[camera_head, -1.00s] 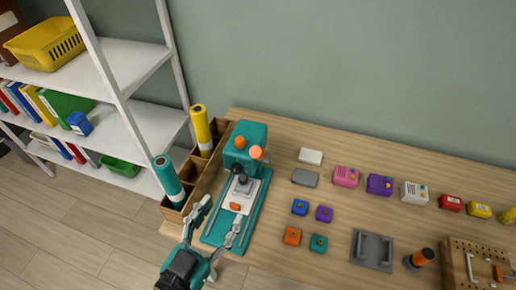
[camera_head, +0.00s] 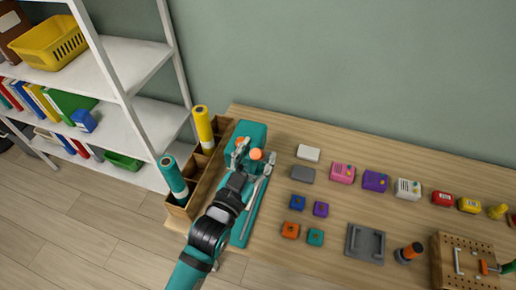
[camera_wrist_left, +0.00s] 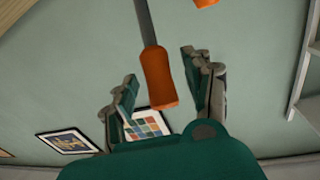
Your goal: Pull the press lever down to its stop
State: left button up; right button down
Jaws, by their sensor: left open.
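The teal press (camera_head: 252,131) stands at the left end of the wooden table, with orange knobs at its head. My left gripper (camera_head: 254,162) is over the press front and hides its plate and ram. In the left wrist view, the lever's orange grip (camera_wrist_left: 159,80) on a grey rod points down between the two fingers of my left gripper (camera_wrist_left: 162,78). The fingers are open, one on each side, with visible gaps to the grip. Another orange part (camera_wrist_left: 205,2) shows at the top edge. My right gripper is out of view.
A wooden rack (camera_head: 180,211) with a yellow roll (camera_head: 204,127) and a teal roll (camera_head: 173,177) stands left of the press. Several small coloured blocks, a grey tray (camera_head: 366,244) and a pegboard (camera_head: 460,258) lie to the right. White shelves (camera_head: 130,60) stand at the left.

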pick_arm(q)
jog(key=shift+w+d, duration=0.15)
jog(key=shift+w, duration=0.15)
grip_shut()
dwell(0.4)
